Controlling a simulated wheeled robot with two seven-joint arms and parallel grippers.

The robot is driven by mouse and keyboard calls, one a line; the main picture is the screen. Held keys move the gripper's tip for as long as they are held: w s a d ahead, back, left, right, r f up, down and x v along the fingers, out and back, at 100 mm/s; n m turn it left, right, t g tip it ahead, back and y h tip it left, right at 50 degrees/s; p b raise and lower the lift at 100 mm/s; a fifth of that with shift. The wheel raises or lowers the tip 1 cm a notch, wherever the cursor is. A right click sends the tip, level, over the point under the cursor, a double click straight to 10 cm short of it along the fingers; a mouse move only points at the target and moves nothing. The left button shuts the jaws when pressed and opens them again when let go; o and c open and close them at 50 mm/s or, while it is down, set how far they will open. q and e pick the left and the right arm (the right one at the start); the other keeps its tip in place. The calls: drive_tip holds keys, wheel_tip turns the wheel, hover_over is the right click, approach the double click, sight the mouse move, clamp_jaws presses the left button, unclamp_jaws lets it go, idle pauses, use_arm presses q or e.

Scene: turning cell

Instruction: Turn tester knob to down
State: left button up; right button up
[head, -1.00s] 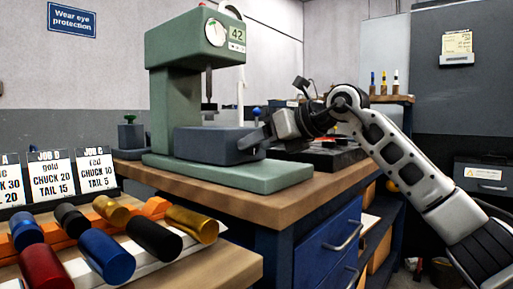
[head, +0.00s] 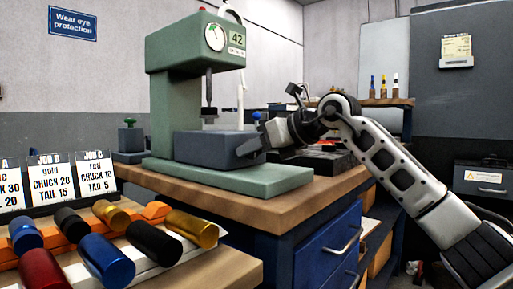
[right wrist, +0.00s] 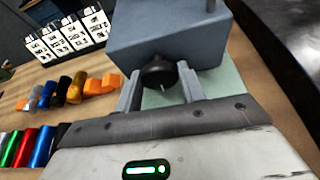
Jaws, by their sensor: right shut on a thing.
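The tester (head: 168,100) is a green press with a round dial, a display reading 42 and a grey block (head: 212,147) on its base. Its black round knob (right wrist: 158,73) shows on the block's face in the right wrist view, with a small pale mark toward the picture's bottom. My right gripper (head: 262,143) is at the block's right end. In the right wrist view my right gripper (right wrist: 160,86) has a finger on each side of the knob and is shut on it. The knob is hidden in the head view. My left gripper is not in view.
Coloured cylinders (head: 108,260) lie in a rack at the front left, beside job cards (head: 54,182). The wooden bench (head: 260,212) has blue drawers below. A shelf with small bottles (head: 383,86) stands behind my right arm.

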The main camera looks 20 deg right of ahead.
drive_tip(key=shift+n+t+h+p, duration=0.3)
drive_tip(key=shift+n+p, duration=0.1)
drive_tip(key=shift+n, duration=0.3)
drive_tip(key=shift+s+a+n+t+h, duration=0.1)
drive_tip(key=shift+n+t+h, duration=0.45)
drive_tip(key=shift+n, duration=0.35)
drive_tip(key=shift+n+h, duration=0.25)
drive_tip(key=shift+n, duration=0.25)
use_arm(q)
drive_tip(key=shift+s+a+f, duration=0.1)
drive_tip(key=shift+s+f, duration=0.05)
use_arm(e)
drive_tip(key=shift+t, duration=0.25)
drive_tip(key=o, duration=0.8)
drive_tip(key=shift+o, duration=0.6)
use_arm(q)
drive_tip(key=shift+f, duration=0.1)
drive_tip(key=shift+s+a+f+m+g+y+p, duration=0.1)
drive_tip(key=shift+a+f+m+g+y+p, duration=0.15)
drive_tip(key=shift+p, duration=0.25)
use_arm(e)
drive_tip(key=v, duration=1.6)
